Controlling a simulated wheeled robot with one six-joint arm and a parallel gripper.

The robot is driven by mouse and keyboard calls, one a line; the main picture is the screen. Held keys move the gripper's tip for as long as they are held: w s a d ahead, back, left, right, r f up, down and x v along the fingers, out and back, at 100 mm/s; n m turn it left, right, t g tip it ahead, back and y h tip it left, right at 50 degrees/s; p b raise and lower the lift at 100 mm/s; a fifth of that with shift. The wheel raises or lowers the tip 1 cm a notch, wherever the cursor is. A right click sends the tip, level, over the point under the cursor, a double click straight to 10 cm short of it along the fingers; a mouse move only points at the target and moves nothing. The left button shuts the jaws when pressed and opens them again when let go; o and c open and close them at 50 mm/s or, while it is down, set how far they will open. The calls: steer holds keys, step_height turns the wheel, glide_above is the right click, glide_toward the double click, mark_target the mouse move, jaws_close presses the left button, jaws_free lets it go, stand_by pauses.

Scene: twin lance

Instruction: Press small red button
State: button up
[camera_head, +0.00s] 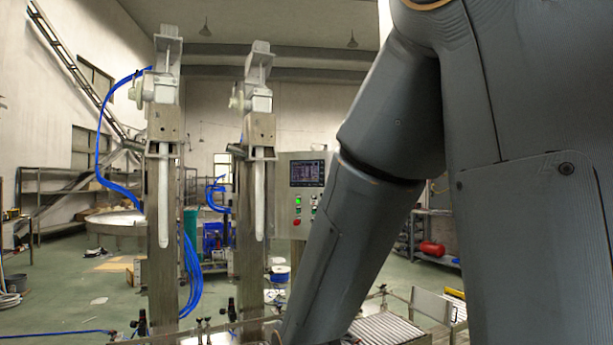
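A grey control box (285,178) stands behind the two lances, left of my arm. It carries a dark screen (307,172). Below the screen are a green light or button (298,200) and a red button (297,222) at the lower left. Smaller red and green spots (313,212) show to their right, close to my arm's edge; they are too small to tell apart clearly. My arm covers the box's right side. My gripper is not in view; my arm runs down past the bottom edge.
Two tall posts with white lances, left (163,190) and right (259,190), stand in front of and left of the box. Blue hoses (190,265) hang by the left post. A roller conveyor (385,330) lies at the lower right. Green floor (70,285) is open at left.

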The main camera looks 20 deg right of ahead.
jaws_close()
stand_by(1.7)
